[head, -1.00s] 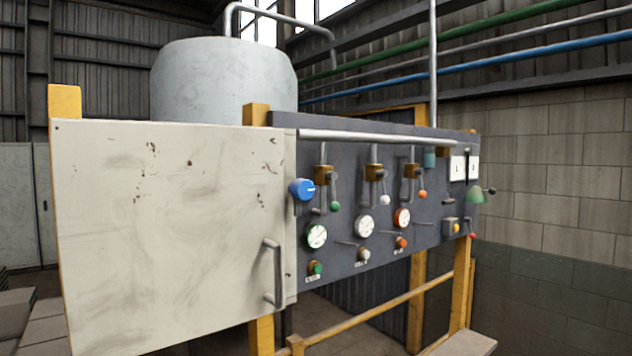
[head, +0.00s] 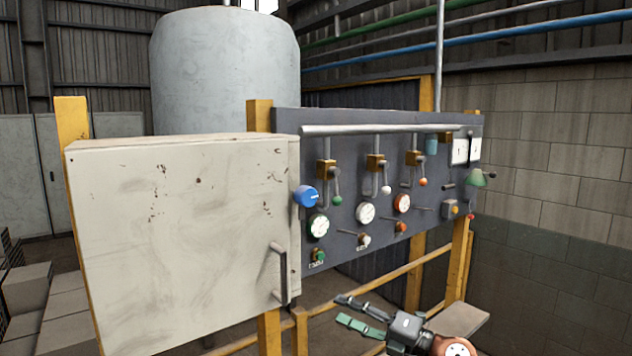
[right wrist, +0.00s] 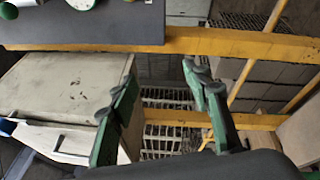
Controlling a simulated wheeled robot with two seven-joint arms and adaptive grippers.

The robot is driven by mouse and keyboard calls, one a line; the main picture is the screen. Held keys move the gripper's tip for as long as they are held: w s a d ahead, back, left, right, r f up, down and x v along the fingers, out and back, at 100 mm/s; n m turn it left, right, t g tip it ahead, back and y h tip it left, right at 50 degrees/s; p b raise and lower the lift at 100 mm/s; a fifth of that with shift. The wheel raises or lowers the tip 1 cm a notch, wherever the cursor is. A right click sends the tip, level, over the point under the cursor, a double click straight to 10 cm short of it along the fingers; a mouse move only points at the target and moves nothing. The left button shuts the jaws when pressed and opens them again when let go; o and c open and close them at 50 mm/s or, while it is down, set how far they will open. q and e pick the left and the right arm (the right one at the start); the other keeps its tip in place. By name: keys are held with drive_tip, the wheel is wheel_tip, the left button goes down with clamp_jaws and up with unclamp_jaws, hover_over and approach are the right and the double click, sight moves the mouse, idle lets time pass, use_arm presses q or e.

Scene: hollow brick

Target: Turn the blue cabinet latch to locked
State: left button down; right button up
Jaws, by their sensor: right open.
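The blue cabinet latch (head: 306,196) is a round knob at the right edge of the pale, rust-marked cabinet (head: 180,230), in the head view. A short white mark on it points roughly right. The cabinet door is shut, with a grey bar handle (head: 280,273) below the latch. My right gripper (head: 342,310) is open and empty, below and to the right of the latch, well apart from it. Its two green fingers also show spread in the right wrist view (right wrist: 160,72), with nothing between them. My left gripper is out of view.
Right of the latch, a dark panel (head: 340,240) carries several gauges, levers and coloured knobs close together. A yellow rail (head: 385,285) runs below it. A large grey tank (head: 225,75) stands behind. The space in front of the panel is clear.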

drive_tip(key=s+a+r+n+h+p, duration=0.1)
drive_tip(key=s+a+r+n, duration=0.15)
drive_tip(key=s+r, duration=0.4)
drive_tip(key=s+a+r+n+h+p, duration=0.1)
drive_tip(key=s+a+r+n, duration=0.2)
drive_tip(key=r, duration=0.7)
drive_tip(key=n+t+h+p, duration=0.3)
drive_tip(key=t+p, duration=0.1)
approach(311, 197)
drive_tip(key=p+x, duration=0.3)
drive_tip(key=x, duration=0.5)
drive_tip(key=shift+a+r, duration=0.1)
drive_tip(key=shift+a, duration=0.05)
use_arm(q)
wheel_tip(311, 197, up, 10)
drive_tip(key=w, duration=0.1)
use_arm(e)
drive_tip(key=shift+w, duration=0.1)
drive_tip(key=shift+c, duration=0.6)
